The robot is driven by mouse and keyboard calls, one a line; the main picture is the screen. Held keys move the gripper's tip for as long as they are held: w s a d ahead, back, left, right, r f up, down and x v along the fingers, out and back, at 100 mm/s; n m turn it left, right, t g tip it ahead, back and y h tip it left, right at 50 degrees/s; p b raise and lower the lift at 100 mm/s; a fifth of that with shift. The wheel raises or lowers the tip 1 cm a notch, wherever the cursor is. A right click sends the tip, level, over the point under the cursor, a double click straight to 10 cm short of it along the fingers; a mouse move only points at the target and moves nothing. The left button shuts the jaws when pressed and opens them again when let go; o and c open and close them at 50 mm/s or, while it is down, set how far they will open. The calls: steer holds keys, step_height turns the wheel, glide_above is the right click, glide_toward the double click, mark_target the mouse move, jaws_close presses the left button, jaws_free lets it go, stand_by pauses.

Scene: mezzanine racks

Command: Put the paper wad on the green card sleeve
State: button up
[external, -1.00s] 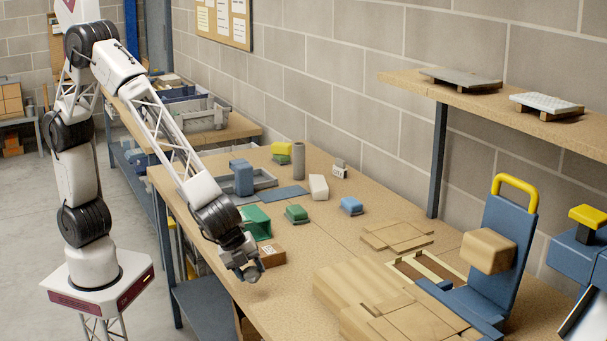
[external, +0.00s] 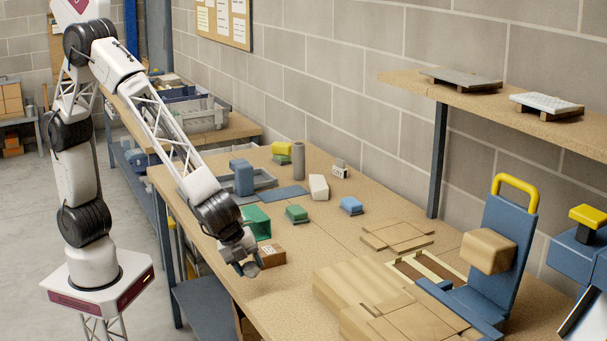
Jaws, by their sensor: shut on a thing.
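My gripper (external: 250,268) is low over the front left edge area of the bench. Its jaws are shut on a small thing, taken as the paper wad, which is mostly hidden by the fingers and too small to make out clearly. The green card sleeve (external: 257,222) is the green, open-sided piece on the bench just behind my gripper, partly hidden by my wrist. The gripper is apart from it, nearer the camera.
A small brown carton (external: 272,256) sits right beside my gripper. A green block (external: 297,214), a white block (external: 318,187) and a blue block (external: 351,205) stand farther back. Wooden boards (external: 360,290) lie at the right. The bench between carton and boards is clear.

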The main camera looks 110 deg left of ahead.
steer(key=s+a+r+n, duration=0.1)
steer(key=s+a+r, duration=0.2)
steer(key=s+a, duration=0.45)
steer(key=s+a+r+n, duration=0.1)
steer(key=s+a+r, duration=0.2)
steer(key=s+a, duration=0.95)
steer(key=s, duration=0.3)
steer(key=s+a+n+y, duration=0.1)
steer(key=s+a, duration=0.4)
steer(key=s, duration=0.3)
steer(key=shift+s+a+r+n+g, duration=0.25)
steer(key=shift+a+r+n+g, duration=0.05)
steer(key=shift+a+r+g, duration=0.1)
steer(key=shift+w, duration=0.1)
glide_above(242, 215)
steer(key=s+d, duration=0.1)
steer(key=shift+s+d+f, duration=0.1)
steer(key=shift+d+f, duration=0.05)
steer(key=shift+f, duration=0.6)
steer(key=shift+f, duration=1.8)
steer(key=shift+f, duration=0.15)
